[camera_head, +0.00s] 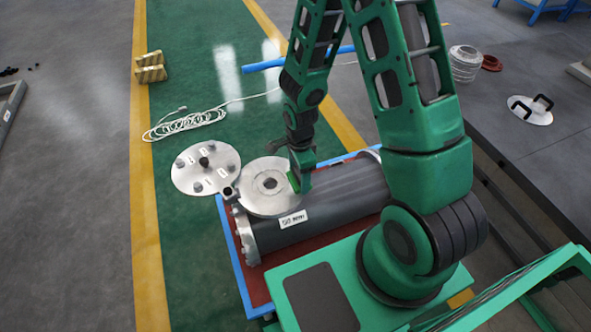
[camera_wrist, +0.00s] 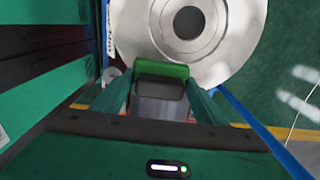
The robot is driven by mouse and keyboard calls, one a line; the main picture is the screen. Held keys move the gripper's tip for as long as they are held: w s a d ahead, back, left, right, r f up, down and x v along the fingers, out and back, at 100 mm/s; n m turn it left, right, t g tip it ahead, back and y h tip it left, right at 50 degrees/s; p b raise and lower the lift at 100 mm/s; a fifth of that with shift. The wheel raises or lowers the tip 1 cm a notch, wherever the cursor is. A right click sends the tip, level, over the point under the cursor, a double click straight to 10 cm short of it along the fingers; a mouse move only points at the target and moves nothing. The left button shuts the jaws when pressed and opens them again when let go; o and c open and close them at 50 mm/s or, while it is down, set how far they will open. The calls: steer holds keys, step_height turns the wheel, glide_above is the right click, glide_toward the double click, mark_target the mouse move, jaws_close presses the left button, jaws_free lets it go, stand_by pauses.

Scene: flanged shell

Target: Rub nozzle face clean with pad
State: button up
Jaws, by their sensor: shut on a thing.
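The nozzle face (camera_head: 262,205) is a round pale metal disc with a dark bore at its centre, on top of the grey shell (camera_head: 345,200). It fills the top of the wrist view (camera_wrist: 232,42). My gripper (camera_head: 300,180) is at the right edge of the nozzle face in the head view. It is shut on a green pad (camera_head: 293,182), which shows between the fingers in the wrist view (camera_wrist: 162,70). The pad overlaps the near rim of the face there. I cannot tell whether it touches the metal.
A round cover plate (camera_head: 185,181) with knobs lies left of the nozzle. The shell rests on a blue-edged red base (camera_head: 234,238). A white cable (camera_head: 190,123), a blue bar (camera_head: 265,64) and yellow blocks (camera_head: 151,73) lie on the floor behind.

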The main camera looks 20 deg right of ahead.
steer(key=shift+s, duration=0.5)
steer(key=shift+w, duration=0.15)
steer(key=shift+w+d, duration=0.15)
steer(key=shift+w, duration=3.8)
steer(key=shift+r, duration=3.05)
step_height(320, 180, up, 3)
steer(key=shift+f, duration=0.1)
